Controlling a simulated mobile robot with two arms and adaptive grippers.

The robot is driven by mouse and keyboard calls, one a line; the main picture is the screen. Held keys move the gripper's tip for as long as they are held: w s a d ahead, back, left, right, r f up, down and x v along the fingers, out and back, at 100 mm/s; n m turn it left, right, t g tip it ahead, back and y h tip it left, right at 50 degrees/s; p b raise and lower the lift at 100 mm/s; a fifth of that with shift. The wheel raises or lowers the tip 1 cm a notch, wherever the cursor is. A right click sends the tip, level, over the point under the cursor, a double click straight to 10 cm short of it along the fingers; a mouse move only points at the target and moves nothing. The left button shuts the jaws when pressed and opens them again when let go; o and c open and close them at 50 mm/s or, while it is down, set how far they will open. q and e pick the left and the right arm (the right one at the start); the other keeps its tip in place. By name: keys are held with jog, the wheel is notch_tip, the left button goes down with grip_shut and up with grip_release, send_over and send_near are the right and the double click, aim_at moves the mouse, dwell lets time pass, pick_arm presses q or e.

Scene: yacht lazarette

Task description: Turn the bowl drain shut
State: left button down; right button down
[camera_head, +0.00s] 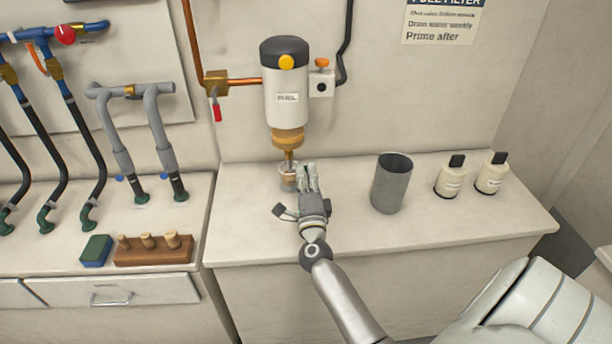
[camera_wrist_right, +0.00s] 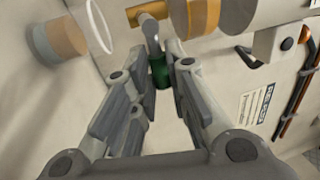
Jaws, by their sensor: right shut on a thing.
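The fuel filter (camera_head: 286,95) is a white cylinder with a black cap on the wall. Its amber bowl (camera_head: 288,139) is at the bottom, with a brass drain fitting (camera_head: 289,156) below; the fitting also shows in the right wrist view (camera_wrist_right: 148,14). The drain lever has a green grip (camera_wrist_right: 160,72). My right gripper (camera_head: 308,170) is just right of the drain, its fingers shut on the green grip. The fingers partly hide the lever. A clear cup (camera_head: 286,172) stands under the drain, close to the fingers. My left gripper is not in view.
A grey metal can (camera_head: 391,184) and two cream bottles (camera_head: 449,177) (camera_head: 492,174) stand to the right on the counter (camera_head: 250,240). A red-handled valve (camera_head: 217,111) hangs on the left copper pipe. Plugs in a wooden block (camera_head: 152,252) and a sponge (camera_head: 96,251) lie further left.

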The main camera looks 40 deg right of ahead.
jog(key=shift+f, duration=0.1)
jog(key=c, duration=1.4)
grip_release()
jog(key=shift+c, duration=0.2)
jog(key=v, duration=1.2)
